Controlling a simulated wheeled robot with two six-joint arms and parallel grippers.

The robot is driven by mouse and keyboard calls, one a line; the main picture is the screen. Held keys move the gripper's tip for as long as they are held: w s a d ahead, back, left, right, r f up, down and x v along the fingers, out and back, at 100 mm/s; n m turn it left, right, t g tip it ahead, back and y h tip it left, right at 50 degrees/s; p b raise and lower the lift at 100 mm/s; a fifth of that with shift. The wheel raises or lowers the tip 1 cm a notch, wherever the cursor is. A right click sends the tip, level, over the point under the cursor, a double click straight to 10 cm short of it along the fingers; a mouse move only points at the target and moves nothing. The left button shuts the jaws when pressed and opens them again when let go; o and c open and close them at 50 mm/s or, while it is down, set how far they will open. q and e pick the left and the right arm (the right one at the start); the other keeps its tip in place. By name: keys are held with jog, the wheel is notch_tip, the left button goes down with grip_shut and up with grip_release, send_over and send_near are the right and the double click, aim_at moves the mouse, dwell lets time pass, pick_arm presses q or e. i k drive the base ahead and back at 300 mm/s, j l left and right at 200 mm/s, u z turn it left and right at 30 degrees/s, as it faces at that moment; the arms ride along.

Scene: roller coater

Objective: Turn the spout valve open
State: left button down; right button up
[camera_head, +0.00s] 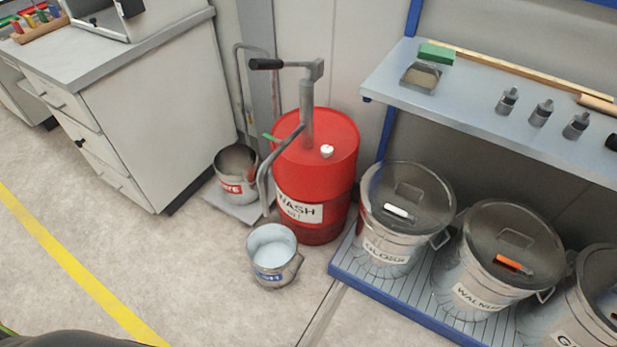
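A red drum (323,168) labelled WASH stands on the floor near the wall. A grey hand pump (307,115) rises from its lid, with a black-gripped crank (266,64) pointing left. A grey spout (266,175) slopes down and left from the pump, and its end bends down beside the drum. A small green lever (271,138) on the upper left of the spout looks like the spout valve. I cannot tell whether it is open or shut. Neither of my grippers is in view.
A pail with pale contents (272,250) stands in front of the drum, and a WASTE bucket (237,170) stands left of it. Lidded cans (405,205) stand on a blue rack at right, below a shelf (470,110). A cabinet (150,110) is at left. The front floor is clear.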

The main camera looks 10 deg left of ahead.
aim_at(269, 137)
jog(key=i+j+u, duration=0.25)
jog(key=i+j, duration=0.45)
jog(key=i, duration=0.05)
